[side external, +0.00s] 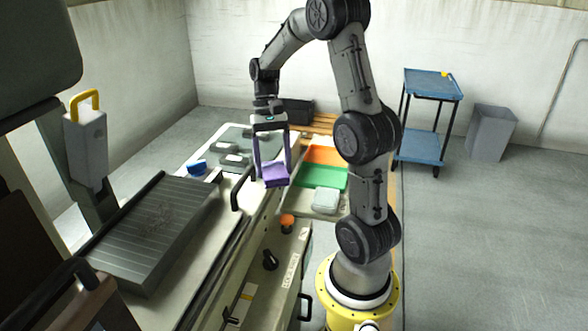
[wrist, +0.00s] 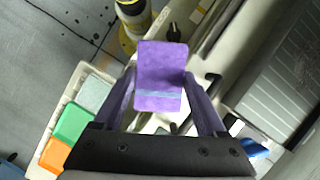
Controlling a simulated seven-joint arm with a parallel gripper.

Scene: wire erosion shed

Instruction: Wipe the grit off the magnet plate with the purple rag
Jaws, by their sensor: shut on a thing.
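The purple rag (side external: 275,174) is a folded pad, held between the fingers of my gripper (side external: 271,172). In the wrist view the rag (wrist: 160,70) fills the space between the fingertips (wrist: 161,82) and has a pale blue stripe. My gripper is shut on it and holds it raised near the machine's front edge. The magnet plate (side external: 180,212) is a dark grey ribbed block at the left, with a patch of fine grit (side external: 153,217) on its top. Part of the plate (wrist: 283,75) shows at the right of the wrist view. The rag is apart from the plate.
A black handle (side external: 236,192) stands between the rag and the plate. Orange (side external: 326,155) and green (side external: 322,177) trays and a pale box (side external: 325,201) lie right of the rag. A blue item (side external: 197,167) lies behind the plate. A machine column with a yellow handle (side external: 84,99) rises at left.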

